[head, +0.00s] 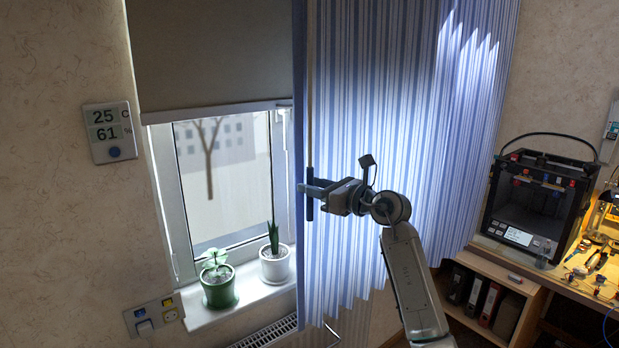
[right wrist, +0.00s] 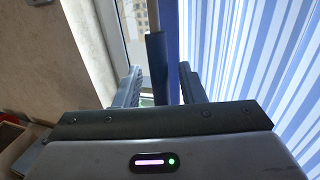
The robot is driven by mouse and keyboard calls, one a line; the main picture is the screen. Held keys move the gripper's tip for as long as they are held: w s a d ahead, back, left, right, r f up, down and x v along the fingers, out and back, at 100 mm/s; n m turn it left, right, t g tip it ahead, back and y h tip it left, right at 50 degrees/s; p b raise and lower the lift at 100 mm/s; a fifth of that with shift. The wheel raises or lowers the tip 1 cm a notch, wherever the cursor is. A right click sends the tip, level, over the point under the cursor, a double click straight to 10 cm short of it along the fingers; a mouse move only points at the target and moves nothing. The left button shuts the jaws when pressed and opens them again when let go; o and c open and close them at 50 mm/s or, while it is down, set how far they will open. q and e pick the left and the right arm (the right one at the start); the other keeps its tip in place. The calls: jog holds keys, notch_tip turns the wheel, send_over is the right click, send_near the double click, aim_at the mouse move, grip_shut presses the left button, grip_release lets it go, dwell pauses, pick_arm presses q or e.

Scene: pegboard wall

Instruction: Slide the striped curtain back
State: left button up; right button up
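The blue-and-white striped curtain (head: 400,110) hangs over the right side of the window, its left edge near the window frame. A thin pull rod (head: 309,90) with a dark grip (head: 310,195) hangs along that edge. My right gripper (head: 308,188) is at the dark grip. In the right wrist view the grip (right wrist: 157,65) stands between the two fingers (right wrist: 160,84), with gaps visible beside it, so the gripper looks open around it. The curtain (right wrist: 250,60) is just right of the fingers there. My left gripper is not in view.
Two potted plants, one in a green pot (head: 220,290) and one in a white pot (head: 274,266), stand on the windowsill left of my gripper. A grey roller blind (head: 205,50) covers the upper window. A 3D printer (head: 537,200) stands on a bench at right.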

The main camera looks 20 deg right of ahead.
jog(key=shift+w+a+r, duration=0.1)
jog(key=shift+w+a, duration=0.15)
jog(key=shift+w, duration=0.1)
jog(key=shift+w+a, duration=0.2)
jog(key=shift+w, duration=0.05)
grip_shut()
jog(key=shift+d, duration=0.1)
